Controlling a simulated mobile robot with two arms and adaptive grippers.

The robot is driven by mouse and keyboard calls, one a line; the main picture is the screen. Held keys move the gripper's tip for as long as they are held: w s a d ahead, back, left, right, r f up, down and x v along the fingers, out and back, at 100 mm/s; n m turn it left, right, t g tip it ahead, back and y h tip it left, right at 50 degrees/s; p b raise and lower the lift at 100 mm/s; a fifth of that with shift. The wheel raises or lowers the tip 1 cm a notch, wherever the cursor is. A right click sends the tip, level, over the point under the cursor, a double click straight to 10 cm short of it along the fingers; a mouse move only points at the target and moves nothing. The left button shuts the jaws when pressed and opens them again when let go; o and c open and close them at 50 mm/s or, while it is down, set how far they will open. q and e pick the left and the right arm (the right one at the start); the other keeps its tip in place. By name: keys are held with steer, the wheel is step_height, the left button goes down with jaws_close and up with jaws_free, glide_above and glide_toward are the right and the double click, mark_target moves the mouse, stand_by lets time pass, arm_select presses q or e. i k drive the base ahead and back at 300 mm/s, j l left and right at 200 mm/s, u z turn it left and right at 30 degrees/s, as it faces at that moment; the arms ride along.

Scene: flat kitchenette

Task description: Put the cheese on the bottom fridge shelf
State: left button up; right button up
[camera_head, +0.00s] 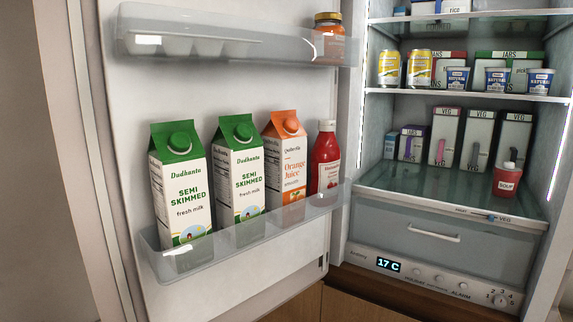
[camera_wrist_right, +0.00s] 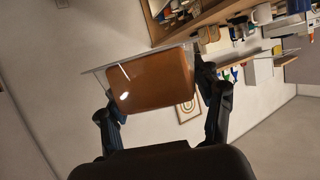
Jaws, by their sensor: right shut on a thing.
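My right gripper (camera_wrist_right: 162,98) shows in the right wrist view, with a finger on each side of an orange-brown block, the cheese (camera_wrist_right: 152,85). It is shut on the cheese and holds it off any surface that I can see. A thin grey flat edge shows along the cheese's far side. The fridge stands open in the head view. Its bottom shelf (camera_head: 420,191) is glass, above a drawer, with a bare front area. Neither gripper nor the cheese shows in the head view.
The open door (camera_head: 120,100) at left holds milk cartons (camera_head: 181,190), a juice carton (camera_head: 287,160) and a red bottle (camera_head: 325,160). Shelves above hold cans and tubs.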

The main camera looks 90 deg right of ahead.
mark_target(454, 187)
steer(key=z, duration=1.95)
